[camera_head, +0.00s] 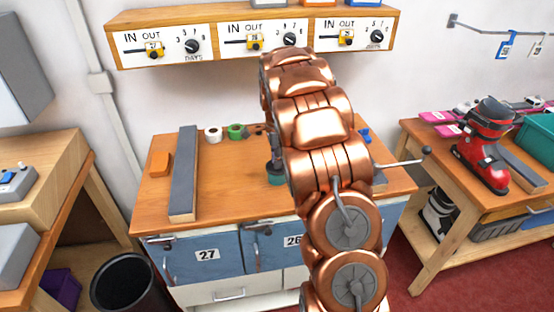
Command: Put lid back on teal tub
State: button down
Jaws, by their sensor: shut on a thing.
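The small teal tub (277,181) stands near the middle of the wooden bench, partly hidden by my arm. My gripper (274,168) points down right above the tub. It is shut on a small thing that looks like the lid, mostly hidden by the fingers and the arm. I cannot tell whether the lid touches the tub's rim.
A long grey bar (184,172) and an orange block (160,163) lie at the bench's left. White (213,133) and green (236,131) rolls stand at the back. A lever with a black knob (426,150) sticks out right. Bare wood lies between bar and tub.

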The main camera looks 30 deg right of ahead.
jog(key=c, duration=0.5)
grip_release()
jog(key=shift+r, duration=0.15)
jog(key=shift+r+p, duration=0.65)
jog(key=shift+r, duration=2.7)
grip_shut()
jog(key=shift+f+b, duration=1.1)
jog(key=shift+f, duration=1.9)
